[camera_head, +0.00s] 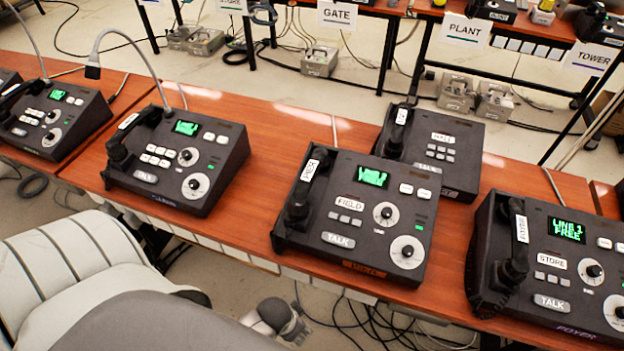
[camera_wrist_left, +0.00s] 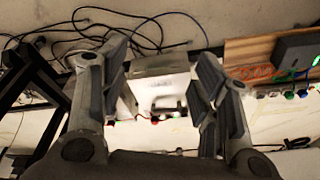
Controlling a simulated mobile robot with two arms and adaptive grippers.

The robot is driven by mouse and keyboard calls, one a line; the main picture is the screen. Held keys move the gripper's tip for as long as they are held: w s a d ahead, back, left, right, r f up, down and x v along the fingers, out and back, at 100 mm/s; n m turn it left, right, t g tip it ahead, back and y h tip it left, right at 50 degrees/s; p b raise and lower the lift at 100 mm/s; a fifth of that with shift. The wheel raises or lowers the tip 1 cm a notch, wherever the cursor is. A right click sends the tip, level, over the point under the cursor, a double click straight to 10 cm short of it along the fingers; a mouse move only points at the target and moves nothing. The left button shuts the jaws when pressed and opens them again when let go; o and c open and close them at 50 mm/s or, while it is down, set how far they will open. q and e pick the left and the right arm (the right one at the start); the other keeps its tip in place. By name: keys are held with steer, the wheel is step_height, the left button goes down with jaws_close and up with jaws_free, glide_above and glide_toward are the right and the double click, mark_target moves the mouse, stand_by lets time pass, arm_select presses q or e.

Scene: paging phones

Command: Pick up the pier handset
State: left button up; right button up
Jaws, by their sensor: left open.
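Several black desk phones stand on the wooden table, each with a black handset along its left side. The middle phone (camera_head: 364,220) has a green screen, FIELD and TALK labels and a small orange front label that is too blurred to read for certain; it may be the pier one. Its handset (camera_head: 299,212) lies in the cradle, with a white tag at its upper end. My left gripper (camera_head: 283,318) is low in front of the table, apart from that phone. In the left wrist view its fingers (camera_wrist_left: 160,62) are spread and empty. My right gripper is not in view.
A phone marked FOYER (camera_head: 555,262) stands to the right, one marked HALL (camera_head: 434,150) behind, and a phone with a gooseneck microphone (camera_head: 178,160) to the left. Cables (camera_head: 385,328) lie on the floor. Bare table (camera_head: 262,165) shows between the left and middle phones.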

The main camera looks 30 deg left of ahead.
arm_select(q)
step_height(320, 180, up, 12)
steer(key=w+t, duration=0.1)
steer(key=w, duration=0.1)
steer(key=n+t+y, duration=0.3)
steer(key=n+t, duration=0.2)
steer(key=t, duration=0.5)
glide_toward(308, 173)
steer(key=shift+w+d+f, duration=0.15)
steer(key=shift+f, duration=0.05)
steer(key=x, duration=0.4)
steer(key=shift+w+r, duration=0.1)
steer(key=shift+w, duration=0.3)
steer(key=shift+p+x, duration=0.7)
steer(key=shift+x, duration=2.35)
steer(key=shift+s, duration=0.15)
steer(key=c, duration=1.3)
